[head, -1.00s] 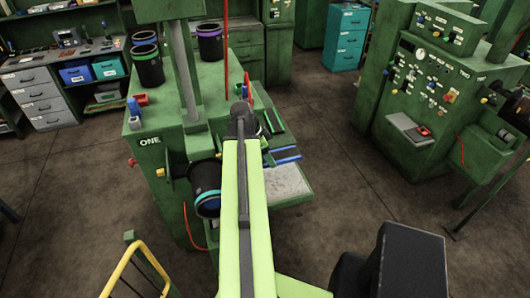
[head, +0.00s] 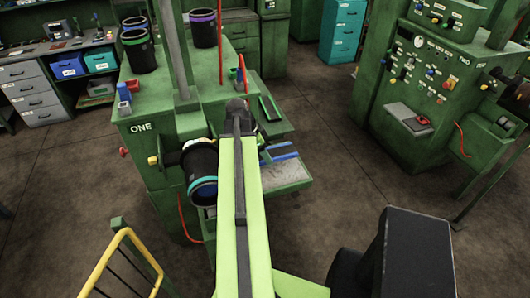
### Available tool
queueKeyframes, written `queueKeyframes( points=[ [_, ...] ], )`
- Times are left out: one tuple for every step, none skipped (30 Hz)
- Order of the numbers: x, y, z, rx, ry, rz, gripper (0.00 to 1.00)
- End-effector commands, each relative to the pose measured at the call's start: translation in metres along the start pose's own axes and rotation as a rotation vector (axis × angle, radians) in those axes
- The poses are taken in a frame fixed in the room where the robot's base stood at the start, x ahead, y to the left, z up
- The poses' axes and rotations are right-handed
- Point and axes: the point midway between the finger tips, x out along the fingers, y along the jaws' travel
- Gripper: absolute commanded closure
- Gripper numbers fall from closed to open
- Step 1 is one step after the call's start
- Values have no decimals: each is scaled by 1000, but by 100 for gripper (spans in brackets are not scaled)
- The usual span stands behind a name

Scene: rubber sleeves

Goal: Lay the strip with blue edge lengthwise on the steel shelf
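A dark strip with blue edges (head: 281,157) appears to lie on the steel shelf (head: 291,172) at the front right of machine ONE, just right of my arm. My arm hides its left end, so I cannot tell whether it is one strip or two side by side. The shelf is a pale grey plate with a green rim, its left part hidden behind my arm. My lime arm reaches up the middle, its dark far joint over the machine's right side. My gripper cannot be made out beyond that joint.
A black roll with a teal band (head: 202,178) juts from the front of machine ONE (head: 141,127). Dark rolls (head: 139,46) stand on its top. A green tray (head: 270,108) is behind the shelf. A yellow rail (head: 122,255) is front left.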

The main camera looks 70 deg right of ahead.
Motion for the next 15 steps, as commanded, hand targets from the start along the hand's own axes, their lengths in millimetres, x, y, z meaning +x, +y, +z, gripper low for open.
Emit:
queueKeyframes(
  points=[
    [1,0,0,0,0,0,79],
    [1,0,0,0,0,0,79],
    [2,0,1,0,0,0,79],
    [3,0,1,0,0,0,79],
    [4,0,2,0,0,0,79],
    [5,0,3,0,0,0,79],
    [6,0,3,0,0,0,79],
    [8,0,4,0,0,0,79],
    [10,0,5,0,0,0,79],
    [11,0,6,0,0,0,79],
    [13,0,7,0,0,0,79],
    [15,0,8,0,0,0,79],
    [16,0,9,0,0,0,79],
    [18,0,10,0,0,0,79],
    [20,0,11,0,0,0,79]
  ],
)
